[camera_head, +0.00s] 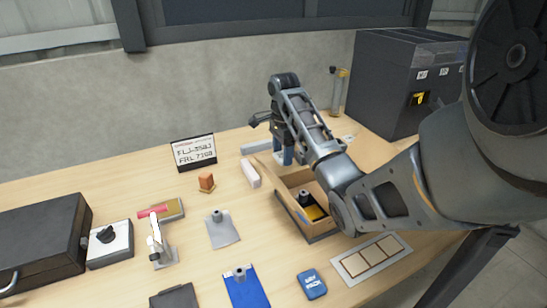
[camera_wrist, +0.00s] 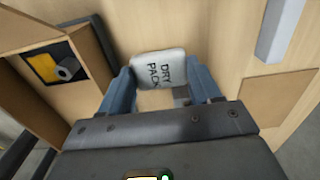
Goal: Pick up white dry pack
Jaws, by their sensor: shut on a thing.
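The white dry pack (camera_wrist: 160,68), with dark "DRY PACK" lettering, is between the two blue fingers of my gripper (camera_wrist: 163,88) in the wrist view. The fingers are shut on its sides. In the head view my gripper (camera_head: 287,157) is over the back of the table, just behind the open wooden box. I cannot make out the white pack there, as the gripper and arm hide it. How far the pack is above the table is hard to tell.
The wooden box (camera_head: 282,207) holds a yellow and dark item; its corner also shows in the wrist view (camera_wrist: 92,45). A blue dry pack (camera_head: 312,284) lies at the front. A pale block (camera_head: 250,174) and a sign (camera_head: 195,153) stand left. A dark cabinet (camera_head: 390,85) stands back right.

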